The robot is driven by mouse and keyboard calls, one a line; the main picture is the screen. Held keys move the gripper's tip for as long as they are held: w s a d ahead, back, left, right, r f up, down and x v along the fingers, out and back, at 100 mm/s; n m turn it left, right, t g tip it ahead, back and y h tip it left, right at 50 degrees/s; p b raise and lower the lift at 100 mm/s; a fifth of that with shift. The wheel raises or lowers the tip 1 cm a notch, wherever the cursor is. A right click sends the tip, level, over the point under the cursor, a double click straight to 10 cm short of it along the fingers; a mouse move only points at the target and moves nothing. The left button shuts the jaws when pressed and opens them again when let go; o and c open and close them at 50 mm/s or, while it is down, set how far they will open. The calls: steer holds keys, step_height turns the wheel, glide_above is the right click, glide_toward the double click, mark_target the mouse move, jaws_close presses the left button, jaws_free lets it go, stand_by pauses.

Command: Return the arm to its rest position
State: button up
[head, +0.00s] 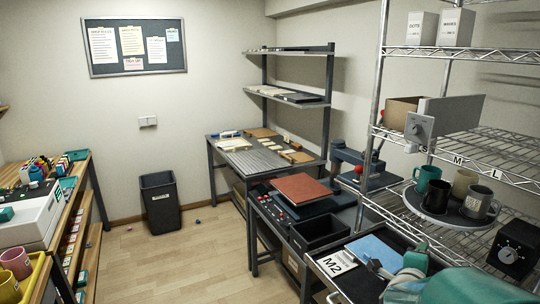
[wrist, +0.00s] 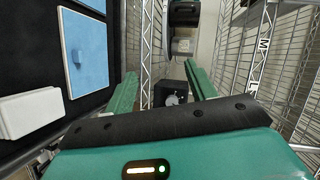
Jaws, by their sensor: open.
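My gripper (head: 399,263) is at the lower right of the head view, close to the black-lined tray (head: 352,283) with a blue pad (head: 374,250). In the wrist view my gripper (wrist: 160,72) shows two teal fingers spread wide apart, with nothing between them. Part of my teal arm fills the bottom right corner of the head view. How high the gripper is above the tray is hard to tell.
The wire rack (head: 455,52) stands close on the right; its round tray (head: 441,215) carries several mugs. A black dial box (head: 514,248) sits beside them. The heat press (head: 304,190) is beyond the tray. A bin (head: 160,200) stands on the floor, which is mostly clear.

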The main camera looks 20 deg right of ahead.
steer(key=w+a+r+n+t+y, duration=0.1)
steer(key=w+a+n+y, duration=0.2)
steer(key=a+n+y, duration=0.5)
steer(key=w+a+r+n+t+y, duration=0.1)
steer(key=w+a+n+t+y, duration=0.3)
steer(key=a, duration=0.9)
steer(key=s+a+n+g+y, duration=0.1)
steer(key=s+a+n+g, duration=0.6)
steer(key=s+a+n, duration=0.7)
steer(key=shift+s+a+r+n+g, duration=0.3)
steer(key=shift+s+a+n, duration=0.15)
steer(key=shift+n, duration=0.25)
